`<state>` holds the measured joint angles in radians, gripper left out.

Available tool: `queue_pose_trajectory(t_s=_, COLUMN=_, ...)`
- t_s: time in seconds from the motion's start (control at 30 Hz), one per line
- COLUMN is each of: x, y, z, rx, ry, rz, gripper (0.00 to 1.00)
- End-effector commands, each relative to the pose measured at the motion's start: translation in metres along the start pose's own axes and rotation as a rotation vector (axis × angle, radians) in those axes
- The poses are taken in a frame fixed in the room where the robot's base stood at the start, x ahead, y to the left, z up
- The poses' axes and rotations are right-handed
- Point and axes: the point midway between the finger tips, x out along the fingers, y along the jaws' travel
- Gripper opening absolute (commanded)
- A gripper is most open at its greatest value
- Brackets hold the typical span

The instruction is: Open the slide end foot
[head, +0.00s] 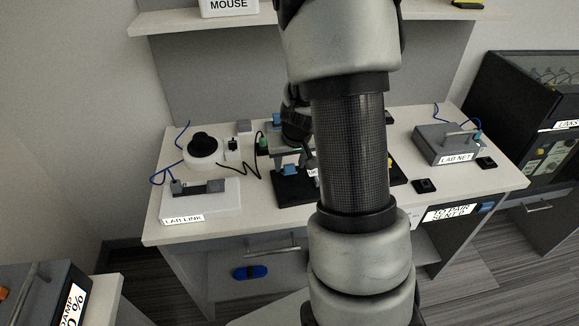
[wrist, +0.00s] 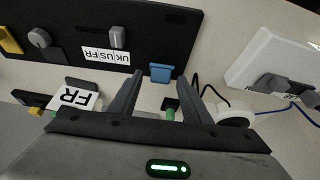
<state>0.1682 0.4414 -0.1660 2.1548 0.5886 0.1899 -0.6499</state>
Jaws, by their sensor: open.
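A black board (wrist: 100,30) labelled "UK US FR" lies across the upper left of the wrist view, with grey knobs (wrist: 118,37) along it. A blue block (wrist: 161,72), which may be the slide's end foot, sits at its right edge, and a yellow block (wrist: 9,42) at its left. My gripper (wrist: 160,76) is open, its two dark fingers pointing at the board's blue end. The blue block appears between the fingertips; I cannot tell whether they touch it. In the head view the board (head: 296,190) and blue block (head: 291,169) are partly hidden by my arm.
A white "LAB LINK" box (head: 200,205), a round white device (head: 204,152) with cables, and a grey "LAB NET" box (head: 447,145) stand on the table.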

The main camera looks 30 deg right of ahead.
Motion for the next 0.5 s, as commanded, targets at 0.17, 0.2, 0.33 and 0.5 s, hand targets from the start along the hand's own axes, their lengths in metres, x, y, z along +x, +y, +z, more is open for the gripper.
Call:
queue_pose_trajectory(t_s=0.17, x=0.0086, y=-0.0001, z=-0.0005, rx=-0.001, ry=0.001, rz=0.000, gripper=0.44)
queue_pose_trajectory(t_s=0.2, x=0.0090, y=-0.0001, z=-0.0006, rx=-0.001, ry=0.001, rz=0.000, gripper=0.44)
queue_pose_trajectory(t_s=0.33, x=0.0088, y=-0.0002, z=-0.0006, rx=-0.001, ry=0.001, rz=0.000, gripper=0.44)
queue_pose_trajectory(t_s=0.5, x=0.0087, y=-0.0002, z=-0.0005, rx=-0.001, ry=0.001, rz=0.000, gripper=0.27)
